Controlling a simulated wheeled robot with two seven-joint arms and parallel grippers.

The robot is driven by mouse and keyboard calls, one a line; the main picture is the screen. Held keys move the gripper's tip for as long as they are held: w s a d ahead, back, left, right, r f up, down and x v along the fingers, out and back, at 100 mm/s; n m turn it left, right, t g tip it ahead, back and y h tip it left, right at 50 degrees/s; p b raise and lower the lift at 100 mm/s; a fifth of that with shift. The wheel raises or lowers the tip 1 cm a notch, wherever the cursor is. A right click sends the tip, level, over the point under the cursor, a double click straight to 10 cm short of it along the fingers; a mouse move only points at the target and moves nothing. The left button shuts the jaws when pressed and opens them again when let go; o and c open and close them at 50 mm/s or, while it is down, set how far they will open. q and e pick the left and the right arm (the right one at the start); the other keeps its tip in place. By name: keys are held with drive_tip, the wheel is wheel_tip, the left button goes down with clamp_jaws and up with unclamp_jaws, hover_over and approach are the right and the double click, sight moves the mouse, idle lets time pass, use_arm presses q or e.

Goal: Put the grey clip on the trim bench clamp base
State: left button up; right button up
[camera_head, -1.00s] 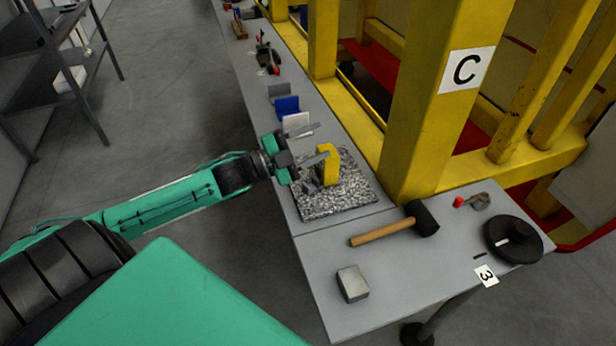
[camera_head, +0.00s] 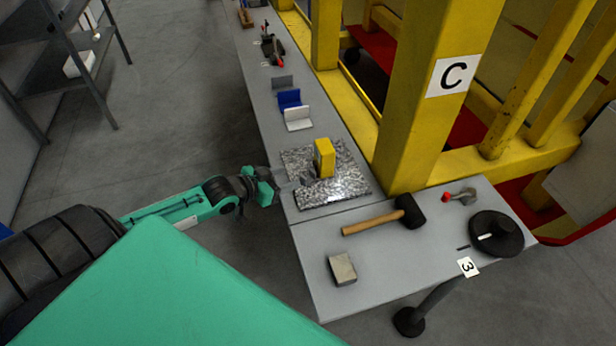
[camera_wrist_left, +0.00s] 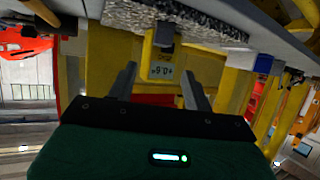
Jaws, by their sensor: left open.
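A grey angled clip (camera_head: 283,82) stands on the long bench, behind a blue one and a white one. My left gripper (camera_head: 287,182) is open at the bench's left edge, pointing right toward a speckled plate (camera_head: 333,192) with a yellow block (camera_head: 325,158) on it. In the left wrist view, the open fingers (camera_wrist_left: 160,86) have nothing between them, and the yellow block (camera_wrist_left: 163,60) with a numbered label is beyond them. A small grey piece (camera_wrist_left: 165,33) is against the block. I cannot tell which fixture is the clamp base. My right gripper is not in view.
A mallet (camera_head: 385,215), a metal block (camera_head: 342,268), a black disc (camera_head: 496,233) and a red-tipped clamp (camera_head: 460,196) lie on the near bench. Another red-tipped tool (camera_head: 273,50) is farther back. A yellow post (camera_head: 425,110) marked C borders the bench's right side.

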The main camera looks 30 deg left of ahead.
sight(313, 171)
use_arm(q)
drive_tip(key=shift+p+x, duration=0.3)
drive_tip(key=shift+x, duration=1.6)
drive_tip(key=shift+w+d+f+p, duration=0.2)
drive_tip(key=shift+w+p, duration=0.35)
drive_tip(key=shift+w, duration=0.15)
drive_tip(key=shift+f+p+x, duration=0.15)
drive_tip(key=shift+p+x, duration=0.15)
drive_tip(key=shift+x, duration=0.65)
drive_tip(key=shift+f+p+x, duration=0.15)
drive_tip(key=shift+p+x, duration=0.15)
drive_tip(key=shift+x, duration=0.65)
drive_tip(key=shift+s, duration=0.15)
drive_tip(key=shift+c, duration=0.4)
clamp_jaws()
drive_tip(key=shift+r, duration=0.15)
